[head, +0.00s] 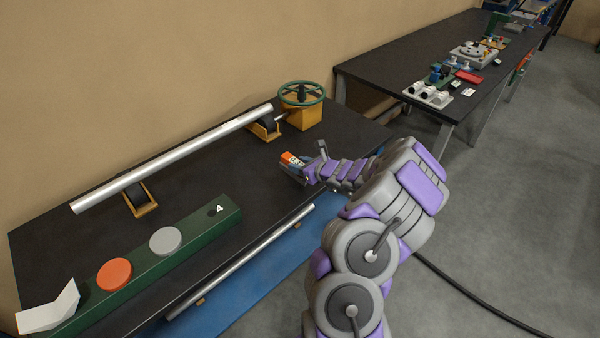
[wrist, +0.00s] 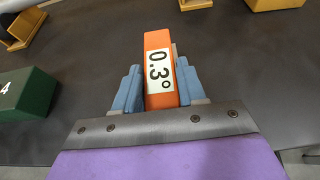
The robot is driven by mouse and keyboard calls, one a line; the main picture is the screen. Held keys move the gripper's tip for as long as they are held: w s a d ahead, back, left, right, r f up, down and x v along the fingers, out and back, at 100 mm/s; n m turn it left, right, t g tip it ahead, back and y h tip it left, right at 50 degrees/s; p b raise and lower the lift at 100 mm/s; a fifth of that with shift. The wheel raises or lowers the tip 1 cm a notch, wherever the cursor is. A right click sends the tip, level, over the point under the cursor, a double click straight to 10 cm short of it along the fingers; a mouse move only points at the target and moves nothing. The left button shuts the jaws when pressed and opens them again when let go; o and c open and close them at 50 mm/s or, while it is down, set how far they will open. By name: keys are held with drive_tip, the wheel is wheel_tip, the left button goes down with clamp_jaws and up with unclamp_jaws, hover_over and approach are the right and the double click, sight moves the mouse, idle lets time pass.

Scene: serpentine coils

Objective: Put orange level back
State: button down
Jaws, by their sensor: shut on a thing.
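The orange level (head: 291,159) is a small orange block with a white label. In the wrist view the orange level (wrist: 160,68) shows the marking 0.3° and sits between the blue fingers. My gripper (head: 298,168) is shut on it, over the black tabletop to the right of the green block. My gripper (wrist: 160,90) holds the level with its long side pointing away from the wrist. I cannot tell whether the level touches the table.
A green block (head: 229,214) marked 4 carries an orange disc (head: 114,274), a grey disc (head: 165,240) and a white angled piece (head: 50,309). A silver pipe (head: 175,158) rests on yellow supports behind. A green handwheel (head: 302,93) stands at the back. Black table (head: 255,185) is clear around the gripper.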

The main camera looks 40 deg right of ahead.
drive_tip(key=shift+w+a, duration=0.15)
drive_tip(key=shift+w, duration=0.05)
drive_tip(key=shift+w+f, duration=0.2)
drive_tip(key=f, duration=0.1)
drive_tip(key=f+b, duration=0.1)
drive_tip(key=f, duration=0.1)
drive_tip(key=shift+d+b, duration=0.25)
drive_tip(key=shift+b, duration=0.05)
drive_tip(key=shift+d+f, duration=0.25)
drive_tip(key=shift+s+d, duration=0.1)
drive_tip(key=shift+d, duration=0.05)
drive_tip(key=c, duration=1)
unclamp_jaws()
drive_tip(key=o, duration=0.4)
drive_tip(key=shift+a+r, duration=0.2)
drive_tip(key=shift+a, duration=0.2)
drive_tip(key=shift+c, duration=0.2)
drive_tip(key=shift+d, duration=0.1)
